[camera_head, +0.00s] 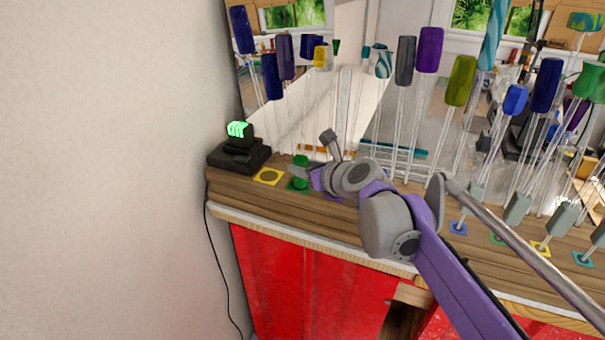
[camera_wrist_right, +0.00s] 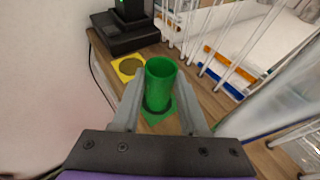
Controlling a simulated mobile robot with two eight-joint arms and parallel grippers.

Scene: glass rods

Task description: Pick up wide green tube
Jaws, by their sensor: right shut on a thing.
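The wide green tube (camera_head: 300,172) stands upright over a green square mat (camera_head: 297,186) near the left end of the wooden shelf. It also shows in the right wrist view (camera_wrist_right: 160,72), with its open top facing the camera and the mat (camera_wrist_right: 158,112) around its foot. My right gripper (camera_wrist_right: 159,100) has one grey finger on each side of the tube and is shut on it. In the head view my right gripper (camera_head: 318,176) is beside the tube, partly hidden by its own wrist. My left gripper is not in view.
A black device with a green lit display (camera_head: 238,148) stands left of the tube. An empty yellow square mat (camera_head: 269,176) lies between them. Several glass rods with coloured tops, such as a purple one (camera_head: 429,50), stand to the right and behind.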

